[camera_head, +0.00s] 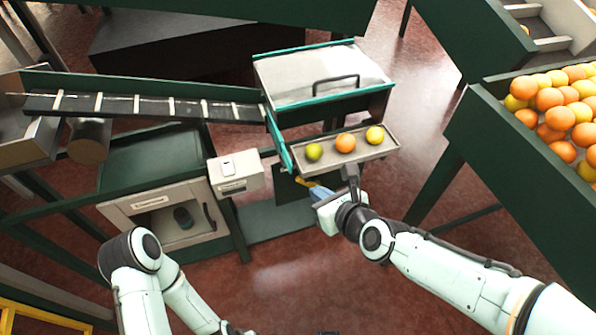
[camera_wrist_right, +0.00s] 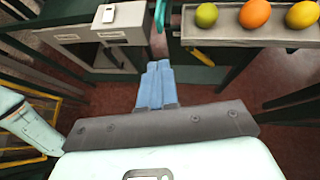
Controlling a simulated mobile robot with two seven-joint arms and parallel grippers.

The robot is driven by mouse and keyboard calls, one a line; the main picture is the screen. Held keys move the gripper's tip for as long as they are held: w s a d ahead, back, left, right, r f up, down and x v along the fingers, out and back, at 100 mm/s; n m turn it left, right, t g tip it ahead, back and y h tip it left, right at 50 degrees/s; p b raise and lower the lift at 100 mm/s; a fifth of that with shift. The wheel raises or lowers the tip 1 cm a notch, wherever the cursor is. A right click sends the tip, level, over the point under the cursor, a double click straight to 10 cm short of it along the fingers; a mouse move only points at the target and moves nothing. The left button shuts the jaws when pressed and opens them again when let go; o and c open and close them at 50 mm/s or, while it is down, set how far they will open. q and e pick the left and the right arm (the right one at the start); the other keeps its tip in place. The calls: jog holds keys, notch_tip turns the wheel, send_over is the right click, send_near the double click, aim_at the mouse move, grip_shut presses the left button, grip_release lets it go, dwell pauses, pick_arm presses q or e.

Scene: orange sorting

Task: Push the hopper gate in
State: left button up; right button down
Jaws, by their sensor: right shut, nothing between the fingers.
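The hopper (camera_head: 320,75) is a box with a pale lid, a dark handle and teal edges, at the upper middle of the head view. A teal strip (camera_head: 277,138) runs down its left front side. It also shows at the top of the right wrist view (camera_wrist_right: 159,15). I cannot tell for sure which part is the gate. My right gripper (camera_head: 318,190) is shut and empty, in front of and below the fruit tray. Its blue fingers (camera_wrist_right: 156,80) point toward the stand. A small yellow piece (camera_head: 303,180) shows by the fingertips; contact is unclear. My left gripper is out of view.
A tray (camera_head: 366,151) with a green-yellow, an orange and a yellow fruit sticks out above my right gripper. A conveyor (camera_head: 140,106) and a pale control box (camera_head: 235,177) stand left. A green bin (camera_head: 510,160) full of fruit is right. Floor in front is free.

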aim_at(279, 140)
jog(key=p+x, duration=0.1)
jog(key=x, duration=0.2)
jog(key=r+p+x, duration=0.1)
jog(key=x, duration=0.2)
jog(key=p+x, duration=0.2)
jog(key=x, duration=0.1)
jog(key=shift+w+a+r, duration=0.2)
jog(key=shift+w+a, duration=0.1)
jog(key=shift+w, duration=0.15)
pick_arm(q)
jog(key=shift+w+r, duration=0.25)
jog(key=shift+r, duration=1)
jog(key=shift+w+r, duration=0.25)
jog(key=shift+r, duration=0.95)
pick_arm(e)
jog(key=shift+w+a+f, duration=0.15)
jog(key=shift+w, duration=0.25)
pick_arm(q)
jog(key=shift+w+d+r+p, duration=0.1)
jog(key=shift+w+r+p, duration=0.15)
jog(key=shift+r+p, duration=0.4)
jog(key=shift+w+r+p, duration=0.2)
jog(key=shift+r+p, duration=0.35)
jog(key=shift+p, duration=0.05)
pick_arm(e)
jog(key=w+a, duration=0.3)
jog(key=w, duration=0.6)
jog(key=shift+w+r, duration=0.1)
jog(key=shift+r, duration=0.1)
